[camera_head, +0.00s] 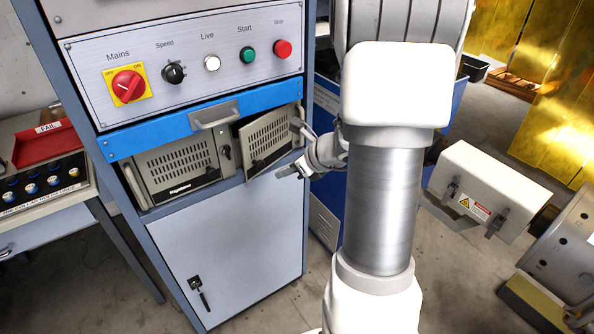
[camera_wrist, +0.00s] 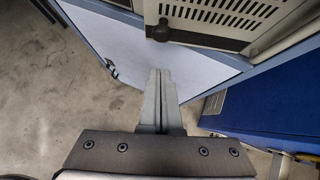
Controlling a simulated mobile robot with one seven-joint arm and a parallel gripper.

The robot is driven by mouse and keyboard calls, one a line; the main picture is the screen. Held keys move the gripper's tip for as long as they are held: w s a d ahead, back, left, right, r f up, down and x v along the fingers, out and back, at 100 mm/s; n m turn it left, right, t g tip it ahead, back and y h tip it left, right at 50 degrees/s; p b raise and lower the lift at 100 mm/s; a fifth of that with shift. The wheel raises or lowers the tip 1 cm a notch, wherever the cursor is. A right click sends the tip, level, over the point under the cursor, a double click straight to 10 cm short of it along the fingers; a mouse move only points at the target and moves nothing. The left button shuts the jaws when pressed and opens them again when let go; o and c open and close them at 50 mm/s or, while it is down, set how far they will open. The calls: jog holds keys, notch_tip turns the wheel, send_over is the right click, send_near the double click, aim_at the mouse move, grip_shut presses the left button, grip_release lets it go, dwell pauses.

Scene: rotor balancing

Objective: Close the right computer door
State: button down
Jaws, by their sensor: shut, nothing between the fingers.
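The right computer door (camera_head: 268,137) is a beige vented panel in the bay under the blue drawer front. It stands ajar, angled relative to the left computer door (camera_head: 180,169), with a handle at its right edge. In the wrist view the vented panel (camera_wrist: 235,14) shows at the top, partly cut off, with a dark round knob (camera_wrist: 160,31) near it. My gripper (camera_head: 290,171) is just below and in front of the right door, apart from it as far as I can see. In the wrist view my gripper (camera_wrist: 160,76) has its fingers together, with nothing between them.
The control panel (camera_head: 190,65) with knobs and buttons is above. A grey lower cabinet door (camera_head: 235,245) with a black latch is below. A blue cabinet (camera_wrist: 265,105) stands to the right. A workbench with a red tray (camera_head: 42,143) is at left.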

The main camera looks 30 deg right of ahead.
aim_at(252, 161)
jog(key=shift+w+a+f, duration=0.1)
jog(key=shift+w+a, duration=0.2)
jog(key=shift+w, duration=0.4)
jog(key=shift+w+a+f, duration=0.1)
jog(key=shift+w+a, duration=0.15)
jog(key=shift+w, duration=0.45)
jog(key=shift+w+a, duration=0.3)
jog(key=shift+w, duration=0.4)
jog(key=shift+w+a+f, duration=0.1)
jog(key=shift+w+a, duration=0.05)
jog(key=shift+w, duration=0.05)
jog(key=w+a+m+h+b, duration=0.1)
jog(key=w+a+m+b, duration=0.1)
jog(key=w, duration=0.1)
jog(key=shift+h+b, duration=0.4)
jog(key=shift+w+a, duration=0.1)
jog(key=shift+w, duration=0.35)
jog(key=shift+r, duration=0.2)
